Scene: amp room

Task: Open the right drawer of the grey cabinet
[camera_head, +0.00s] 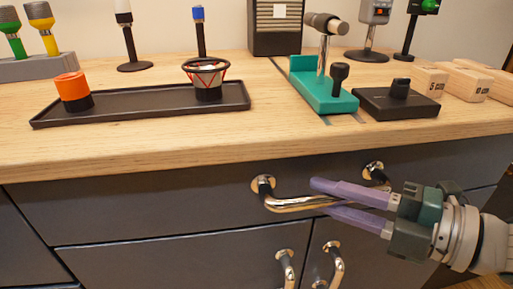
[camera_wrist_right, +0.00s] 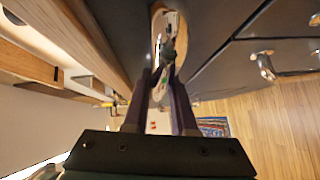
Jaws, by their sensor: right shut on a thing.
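The grey cabinet (camera_head: 140,259) stands under a wooden top. Its wide upper drawer (camera_head: 140,208) has a curved chrome bar handle (camera_head: 290,204) with two round mounts. The drawer front looks about flush with the cabinet; no gap shows. My right gripper (camera_head: 322,197) comes in from the right, its two purple fingers above and below the handle bar, shut on it near the middle. In the right wrist view the fingers (camera_wrist_right: 160,76) reach toward the shiny handle (camera_wrist_right: 157,28); the contact is hard to make out there. My left gripper is not in view.
Two lower door handles (camera_head: 286,268) (camera_head: 335,264) sit just below the drawer. On the wooden top (camera_head: 200,130) stand a black tray (camera_head: 140,103) with an orange-topped item and a small drum, a green stand (camera_head: 325,94) and a black box (camera_head: 395,104).

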